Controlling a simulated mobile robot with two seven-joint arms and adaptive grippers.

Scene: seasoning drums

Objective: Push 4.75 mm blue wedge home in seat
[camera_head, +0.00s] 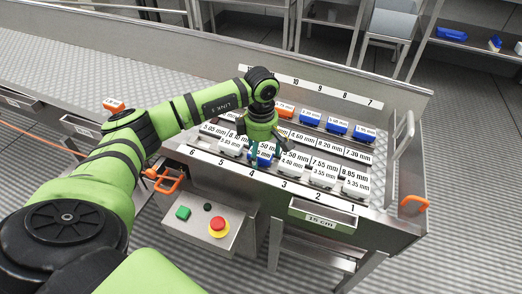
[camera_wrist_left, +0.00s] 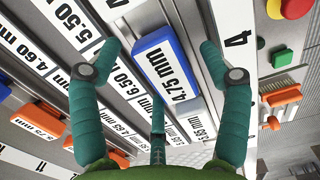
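The blue wedge labelled 4.75 mm (camera_wrist_left: 166,68) lies with its label facing my left wrist camera, in the row beside the white strip numbered 4 (camera_wrist_left: 236,40). In the head view the wedge (camera_head: 264,160) is partly covered by my gripper. My left gripper (camera_wrist_left: 160,52) is open, with one teal finger on each side of the wedge and a third finger at its lower end. In the head view the left gripper (camera_head: 256,152) points down at the front row. I cannot tell whether any finger touches the wedge or how deep it sits. My right gripper does not show.
White labelled wedges (camera_head: 322,171) stand close by in the rows. Blue and orange wedges (camera_head: 337,127) are in the back row. A control box with a red stop button (camera_head: 218,227) and orange handles (camera_head: 164,181) are at the front edge. A metal rail (camera_head: 403,133) rises at the right.

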